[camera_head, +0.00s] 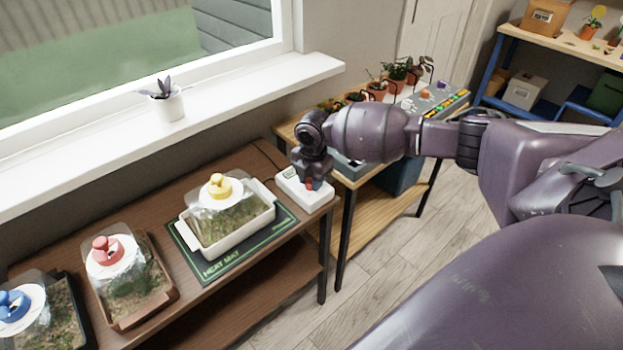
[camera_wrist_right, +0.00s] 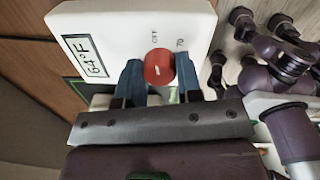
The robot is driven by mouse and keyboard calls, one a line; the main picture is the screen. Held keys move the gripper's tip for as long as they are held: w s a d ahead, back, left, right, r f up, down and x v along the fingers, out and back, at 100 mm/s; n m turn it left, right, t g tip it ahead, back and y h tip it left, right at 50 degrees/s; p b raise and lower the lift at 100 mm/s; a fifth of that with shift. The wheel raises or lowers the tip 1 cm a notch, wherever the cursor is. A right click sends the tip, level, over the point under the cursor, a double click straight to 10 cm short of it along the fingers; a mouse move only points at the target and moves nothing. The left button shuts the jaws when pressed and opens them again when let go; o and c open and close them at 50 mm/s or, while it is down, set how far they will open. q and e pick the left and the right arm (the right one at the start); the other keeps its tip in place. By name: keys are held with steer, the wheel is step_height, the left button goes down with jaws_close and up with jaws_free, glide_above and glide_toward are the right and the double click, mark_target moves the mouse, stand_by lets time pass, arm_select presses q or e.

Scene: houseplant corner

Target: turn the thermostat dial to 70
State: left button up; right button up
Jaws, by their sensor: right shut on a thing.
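The thermostat is a white box (camera_head: 305,194) at the right end of the brown table. In the right wrist view its white face (camera_wrist_right: 120,25) fills the upper middle, with a small display (camera_wrist_right: 86,56) that appears to read 64°F. The red dial (camera_wrist_right: 158,67) has a short white mark; "OFF" and "70" are printed beside it. My right gripper (camera_wrist_right: 159,72) is shut on the dial, one blue finger on each side. In the head view the gripper (camera_head: 309,180) comes down over the box and hides most of the dial. My left gripper is not in view.
A white tray (camera_head: 232,240) with a yellow-knobbed cover stands on the green heat mat (camera_head: 208,280), close left of the thermostat. Trays with red and blue knobs stand further left. A plant bench (camera_head: 352,180) with pots is behind my right arm. The windowsill (camera_head: 225,112) runs behind.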

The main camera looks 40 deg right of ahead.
steer(key=shift+r+m+p, duration=0.2)
steer(key=shift+m+p, duration=0.3)
steer(key=shift+m, duration=0.2)
steer(key=shift+m+p, duration=0.55)
steer(key=shift+m, duration=0.15)
steer(key=m+p, duration=0.2)
steer(key=shift+a+m, duration=0.1)
steer(key=shift+m, duration=0.2)
steer(key=m+p, duration=0.1)
steer(key=m, duration=0.1)
steer(key=shift+m+p, duration=0.4)
steer(key=shift+f+m+p, duration=0.15)
steer(key=shift+m+p, duration=0.2)
steer(key=shift+m, duration=0.25)
steer(key=shift+f, duration=0.1)
steer(key=o, duration=0.9)
steer(key=shift+o, duration=0.2)
